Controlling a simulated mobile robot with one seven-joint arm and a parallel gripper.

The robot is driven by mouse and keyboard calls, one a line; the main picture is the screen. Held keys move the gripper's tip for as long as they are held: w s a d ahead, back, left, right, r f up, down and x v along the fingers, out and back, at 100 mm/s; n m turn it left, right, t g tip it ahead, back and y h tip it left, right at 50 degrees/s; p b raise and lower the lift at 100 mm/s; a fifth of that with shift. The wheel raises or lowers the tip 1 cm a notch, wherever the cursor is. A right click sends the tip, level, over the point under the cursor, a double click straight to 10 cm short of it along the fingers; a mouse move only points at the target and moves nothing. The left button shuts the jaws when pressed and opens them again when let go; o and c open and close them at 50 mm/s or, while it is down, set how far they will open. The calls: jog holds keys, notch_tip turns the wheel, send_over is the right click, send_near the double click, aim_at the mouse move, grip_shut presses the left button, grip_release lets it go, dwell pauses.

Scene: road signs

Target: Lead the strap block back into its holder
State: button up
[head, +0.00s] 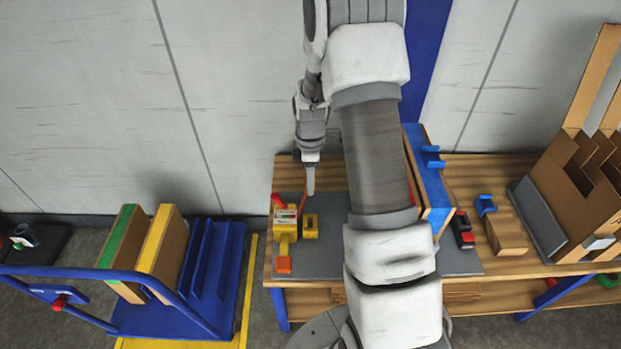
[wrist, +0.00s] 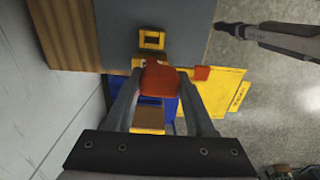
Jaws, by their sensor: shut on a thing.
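My gripper (head: 310,188) points down over the left end of the workbench, above and behind the yellow parts. In the wrist view my gripper (wrist: 160,90) is shut on a rounded red-orange block (wrist: 160,77), which I take for the strap block. In the head view the held block is mostly hidden by the finger. A small yellow open-centred block (head: 310,226), perhaps the holder, stands on the grey mat; it also shows in the wrist view (wrist: 152,34), beyond the held block and apart from it.
The workbench's grey mat (head: 325,262) is bare in front of the yellow block. A blue-edged panel (head: 432,180) stands to the right, partly behind my arm. A blue cart (head: 205,290) with boards stands left of the bench. The wall is close behind.

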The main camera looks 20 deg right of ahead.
jog(key=b, duration=0.6)
send_over(311, 217)
jog(key=s+a, duration=0.1)
jog(key=s, duration=0.1)
notch_tip(311, 217, down, 9)
notch_tip(311, 217, down, 9)
jog(key=b, duration=0.6)
jog(key=shift+w+r, duration=0.1)
jog(key=shift+r, duration=0.1)
jog(key=shift+f+b, duration=0.35)
jog(key=shift+f, duration=0.3)
jog(key=shift+f+b, duration=0.4)
jog(key=shift+f, duration=0.2)
jog(key=o, duration=1.1)
jog(key=shift+o, duration=0.2)
jog(key=shift+r, duration=0.1)
notch_tip(311, 217, up, 18)
jog(key=p, duration=0.3)
jog(key=shift+f, duration=0.25)
